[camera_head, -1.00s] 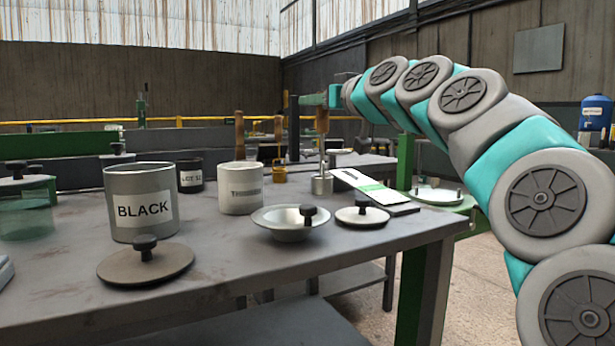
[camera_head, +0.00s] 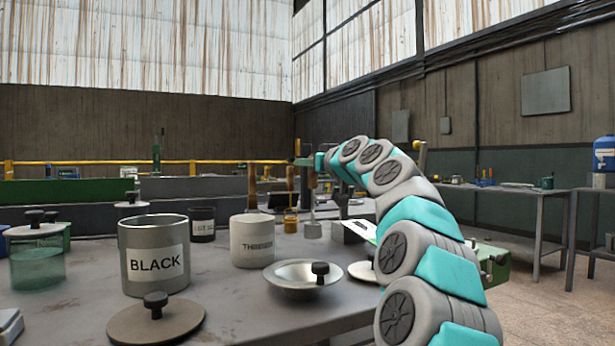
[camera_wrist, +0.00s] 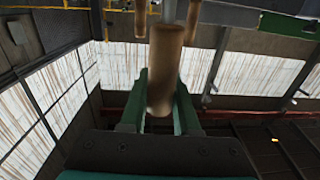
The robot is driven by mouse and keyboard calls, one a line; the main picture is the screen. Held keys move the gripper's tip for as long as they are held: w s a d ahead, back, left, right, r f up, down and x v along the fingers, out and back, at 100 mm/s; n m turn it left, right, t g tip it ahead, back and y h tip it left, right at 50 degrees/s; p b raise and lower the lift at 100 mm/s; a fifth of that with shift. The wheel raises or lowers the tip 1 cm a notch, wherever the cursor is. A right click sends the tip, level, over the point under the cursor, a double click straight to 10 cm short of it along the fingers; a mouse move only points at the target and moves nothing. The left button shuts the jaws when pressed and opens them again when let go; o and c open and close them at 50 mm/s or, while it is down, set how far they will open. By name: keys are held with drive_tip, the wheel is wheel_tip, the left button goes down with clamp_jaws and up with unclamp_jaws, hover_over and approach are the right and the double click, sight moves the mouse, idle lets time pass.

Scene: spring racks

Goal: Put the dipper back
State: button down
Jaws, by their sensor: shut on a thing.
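My gripper (camera_head: 309,162) is shut on the wooden handle of a dipper (camera_head: 312,181). The dipper hangs upright, its small metal cup (camera_head: 312,230) low near the back of the bench. In the wrist view the brown handle (camera_wrist: 165,62) stands between the green jaws. Another dipper with a yellow cup (camera_head: 291,222) and wooden handle hangs just left of mine. A further wooden handle (camera_head: 253,182) shows left of that, its lower end hidden behind the white pot. Two handles also show beyond the jaws in the wrist view. I cannot make out the rack's holders.
Open floor lies to the right.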

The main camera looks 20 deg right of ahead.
drive_tip(key=shift+w+f, duration=0.15)
drive_tip(key=shift+f, duration=1.6)
drive_tip(key=shift+f+b, duration=0.1)
drive_tip(key=shift+b, duration=0.3)
drive_tip(key=shift+f, duration=0.1)
drive_tip(key=c, duration=0.6)
unclamp_jaws()
drive_tip(key=shift+c, duration=0.2)
drive_tip(key=s+d, duration=0.1)
drive_tip(key=s, duration=1.1)
drive_tip(key=shift+r+b, duration=0.2)
drive_tip(key=shift+b, duration=0.2)
drive_tip(key=shift+d, duration=0.1)
